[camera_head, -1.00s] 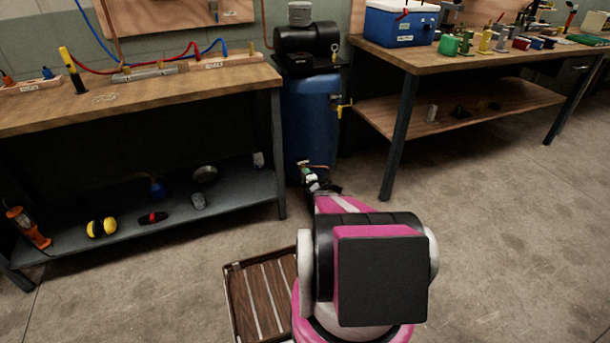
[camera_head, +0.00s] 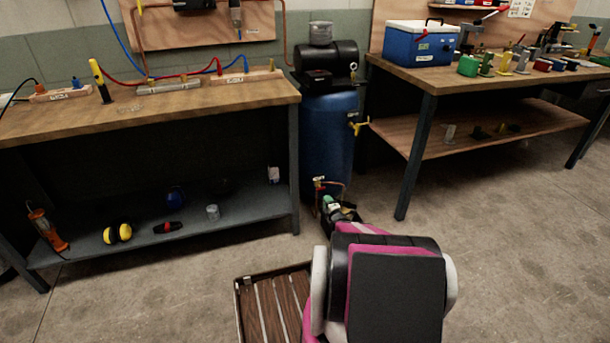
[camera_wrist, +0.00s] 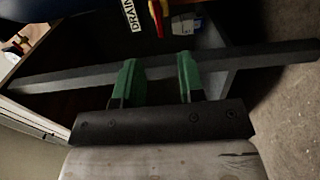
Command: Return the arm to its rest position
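My gripper shows in the wrist view (camera_wrist: 160,82) with two green fingers standing apart and nothing between them. The fingers point toward the bench frame and the area with the "DRAIN" label (camera_wrist: 130,15). In the head view my pink and black arm rises at the bottom centre and stretches toward the blue tank (camera_head: 328,145). The end of the arm shows small there, in front of the tank's foot, and its fingers are mostly hidden by the arm.
A wooden slatted tray (camera_head: 268,308) lies left of my arm. A left workbench (camera_head: 190,98) with a lower shelf (camera_head: 240,203) and a right workbench (camera_head: 480,75) flank the tank. A blue cooler (camera_head: 418,45) stands on the right bench. The floor at right is clear.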

